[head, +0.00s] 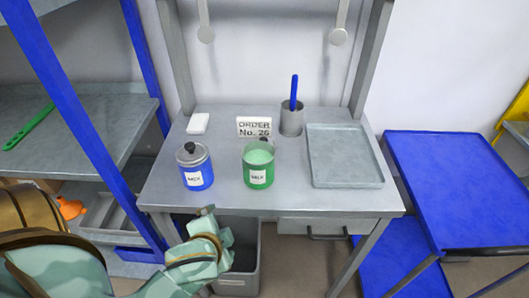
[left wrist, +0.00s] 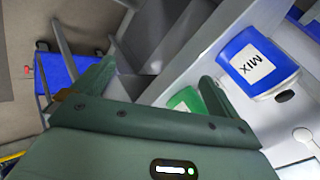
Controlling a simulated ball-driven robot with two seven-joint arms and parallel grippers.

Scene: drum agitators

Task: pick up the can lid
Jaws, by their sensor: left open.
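The blue can (head: 197,175), labelled MIX, stands upright at the front left of the grey table, with a grey can lid (head: 190,153) with a black knob on top. The green can (head: 258,172) stands to its right; its top looks pale green, and a black knob shows at its back edge. In the left wrist view the blue can (left wrist: 258,62) appears tilted at the upper right, and the green can (left wrist: 187,98) is partly hidden by a finger. My left gripper (head: 217,224) is open and empty, in front of the table's front left edge, apart from the cans. My right gripper is out of view.
The table (head: 300,202) also holds a grey tray (head: 345,182), a grey cup (head: 291,122) with a blue-handled tool, an order sign (head: 254,126) and a white block (head: 198,123). A blue shelf post stands at the left. A grey bin (head: 240,280) is below.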

